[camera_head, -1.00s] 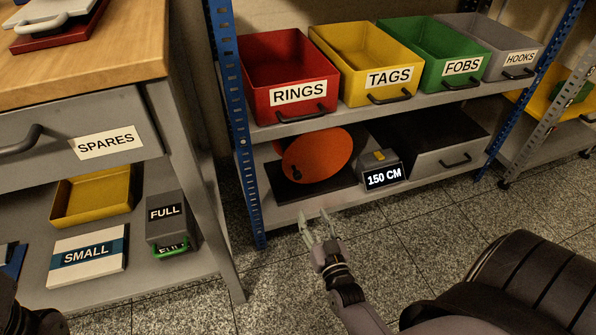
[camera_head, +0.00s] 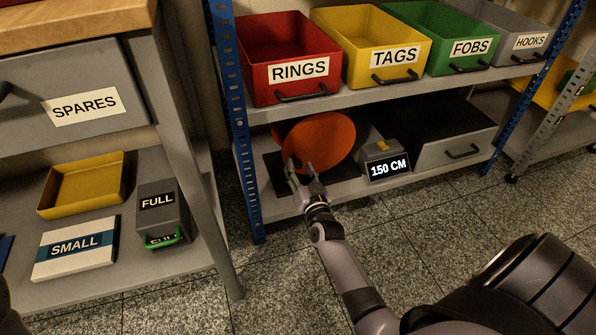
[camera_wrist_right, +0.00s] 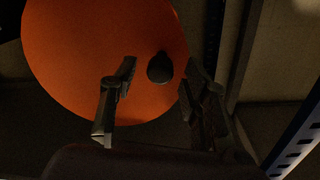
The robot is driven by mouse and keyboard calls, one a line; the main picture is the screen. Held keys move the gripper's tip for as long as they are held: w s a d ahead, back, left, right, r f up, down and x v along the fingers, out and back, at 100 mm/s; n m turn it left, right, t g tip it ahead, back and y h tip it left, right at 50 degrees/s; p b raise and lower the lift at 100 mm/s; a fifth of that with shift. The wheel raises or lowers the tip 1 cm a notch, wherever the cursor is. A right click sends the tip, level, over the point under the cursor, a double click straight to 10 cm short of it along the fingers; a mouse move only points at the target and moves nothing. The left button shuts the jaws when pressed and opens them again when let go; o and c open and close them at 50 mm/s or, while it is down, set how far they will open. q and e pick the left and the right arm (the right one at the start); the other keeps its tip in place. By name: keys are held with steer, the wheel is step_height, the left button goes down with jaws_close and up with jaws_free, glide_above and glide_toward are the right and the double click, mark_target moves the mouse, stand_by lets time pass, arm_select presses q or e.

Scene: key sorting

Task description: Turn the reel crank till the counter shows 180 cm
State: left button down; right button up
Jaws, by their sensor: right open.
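The orange reel disc (camera_head: 325,138) stands on a dark base on the lower shelf. In the right wrist view the disc (camera_wrist_right: 70,45) fills the upper left, and a dark round crank knob (camera_wrist_right: 160,67) sticks out from it. My right gripper (camera_head: 301,170) is at the disc's lower left front. In the wrist view its two fingers (camera_wrist_right: 155,82) are open, one on each side of the knob, which lies between or just beyond the tips; contact cannot be told. The counter (camera_head: 387,167) right of the reel reads 150 CM. My left gripper is not in view.
A grey drawer box (camera_head: 450,150) stands right of the counter. The upper shelf holds the RINGS (camera_head: 300,94), TAGS, FOBS and HOOKS bins close above. A blue shelf post (camera_head: 240,150) stands left of the reel. The floor in front is clear.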

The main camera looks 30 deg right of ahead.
steer(key=shift+b+x, duration=0.3)
steer(key=shift+x, duration=0.85)
steer(key=shift+c, duration=0.5)
jaws_close()
